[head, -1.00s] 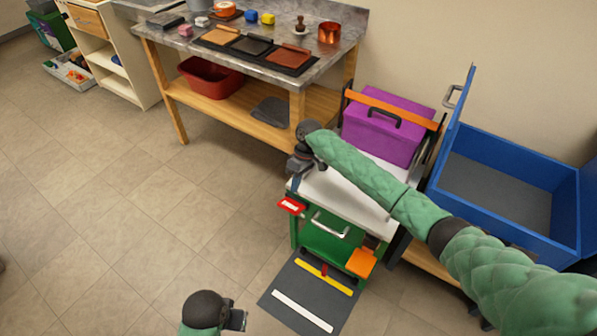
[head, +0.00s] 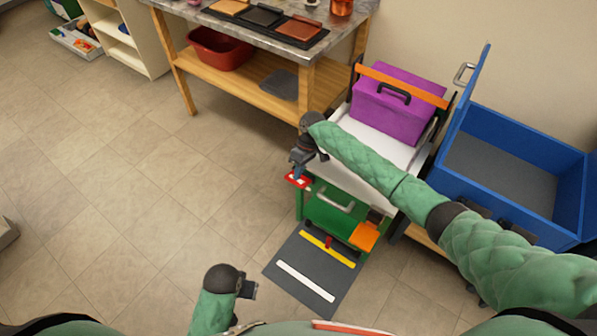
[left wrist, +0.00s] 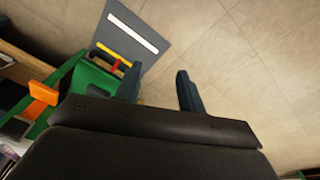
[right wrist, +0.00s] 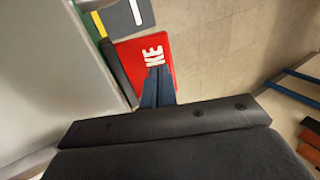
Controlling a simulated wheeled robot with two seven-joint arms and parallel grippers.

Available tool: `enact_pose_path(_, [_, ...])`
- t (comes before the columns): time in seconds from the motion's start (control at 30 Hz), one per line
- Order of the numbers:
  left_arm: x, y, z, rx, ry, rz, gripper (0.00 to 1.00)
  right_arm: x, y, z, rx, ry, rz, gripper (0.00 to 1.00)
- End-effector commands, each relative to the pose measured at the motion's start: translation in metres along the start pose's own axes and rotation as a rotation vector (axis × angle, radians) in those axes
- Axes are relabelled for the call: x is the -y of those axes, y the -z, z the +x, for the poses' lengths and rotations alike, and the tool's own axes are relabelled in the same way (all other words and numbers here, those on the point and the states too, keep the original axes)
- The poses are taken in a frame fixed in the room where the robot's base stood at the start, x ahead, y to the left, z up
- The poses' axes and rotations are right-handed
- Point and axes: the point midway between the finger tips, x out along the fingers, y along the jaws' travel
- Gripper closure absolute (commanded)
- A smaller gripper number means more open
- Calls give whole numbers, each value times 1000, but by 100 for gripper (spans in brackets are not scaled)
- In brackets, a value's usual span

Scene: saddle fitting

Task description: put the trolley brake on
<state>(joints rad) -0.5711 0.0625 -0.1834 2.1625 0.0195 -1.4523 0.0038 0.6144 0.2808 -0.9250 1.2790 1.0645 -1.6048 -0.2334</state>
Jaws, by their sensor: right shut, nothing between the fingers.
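The trolley is a green cabinet (head: 345,215) with a white top (head: 385,147). A red plate (head: 297,181) with white lettering sticks out at its left front corner; in the right wrist view the red plate (right wrist: 136,58) shows the letters "KE", the rest being cut off or covered. My right gripper (head: 297,173) is shut and empty, its fingertips pointing down over the red plate. I cannot tell whether they touch it. My left gripper (head: 254,290) is away from the trolley, low over the floor; in the left wrist view its fingers (left wrist: 158,90) stand apart with nothing between them.
A purple toolbox (head: 413,118) stands on the trolley. A dark mat (head: 285,269) with yellow and white stripes lies in front. An orange piece (head: 364,237) juts from the front. A blue open box (head: 510,165) is at right, a workbench (head: 310,80) behind.

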Motion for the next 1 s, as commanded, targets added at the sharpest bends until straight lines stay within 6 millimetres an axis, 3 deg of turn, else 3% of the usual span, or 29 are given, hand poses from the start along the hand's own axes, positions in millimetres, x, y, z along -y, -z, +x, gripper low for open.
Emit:
enact_pose_path(0.17, [0, 0, 1, -6, 1, 0, 60, 2, 0, 0, 0, -25, -1, 100])
enact_pose_path(0.47, [7, -11, 64, 10, 10, 0, 60, 8, 0, 7, 1, -154, -1, 100])
enact_pose_path(0.8, [24, -53, 156, 21, 26, 0, 60, 15, 0, 26, 0, -440, -2, 100])
enact_pose_path(1.0, [30, -60, 184, 7, 35, 4, 60, 14, 0, 38, 0, -600, -2, 100])
